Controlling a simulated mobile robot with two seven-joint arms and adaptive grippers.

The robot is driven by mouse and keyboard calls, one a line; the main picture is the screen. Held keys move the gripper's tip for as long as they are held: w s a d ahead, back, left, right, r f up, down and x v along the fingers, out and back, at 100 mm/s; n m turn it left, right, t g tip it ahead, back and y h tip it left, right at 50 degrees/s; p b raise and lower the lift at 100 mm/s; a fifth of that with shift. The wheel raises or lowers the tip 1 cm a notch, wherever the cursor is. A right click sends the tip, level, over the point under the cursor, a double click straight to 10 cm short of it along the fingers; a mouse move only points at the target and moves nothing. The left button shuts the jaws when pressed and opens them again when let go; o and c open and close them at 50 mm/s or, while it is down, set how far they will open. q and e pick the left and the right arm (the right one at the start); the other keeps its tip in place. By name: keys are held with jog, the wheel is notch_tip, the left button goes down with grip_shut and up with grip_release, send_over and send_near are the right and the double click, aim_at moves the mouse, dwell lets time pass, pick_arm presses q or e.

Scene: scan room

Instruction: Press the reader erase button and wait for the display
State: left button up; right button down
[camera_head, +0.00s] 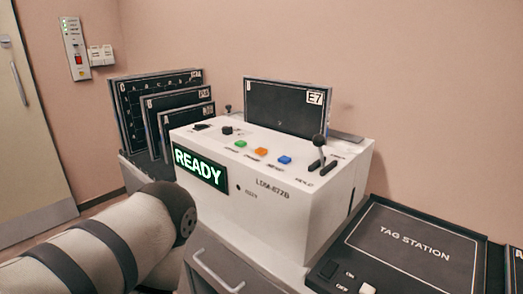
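The reader (300,190) is a white box on a grey cabinet. Its front display (200,167) shows READY in bright letters. On its top are a green button (240,143), an orange button (261,151) and a blue button (285,159); their labels are too small to read surely. A black panel marked E7 (287,107) stands upright at the reader's back. A lever (319,143) stands at the right of the top. My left arm comes in at lower left, its dark rounded end in front of the reader. No gripper fingers show, and my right gripper is out of view.
Several black panels (135,115) stand upright left of the reader. A black tag station (415,240) with a white ON/OFF switch lies at right. A drawer handle (215,272) is below the reader. A wall control box (76,48) and a door (25,140) are at left.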

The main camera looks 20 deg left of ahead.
pick_arm(q)
grip_shut()
dwell(1.4)
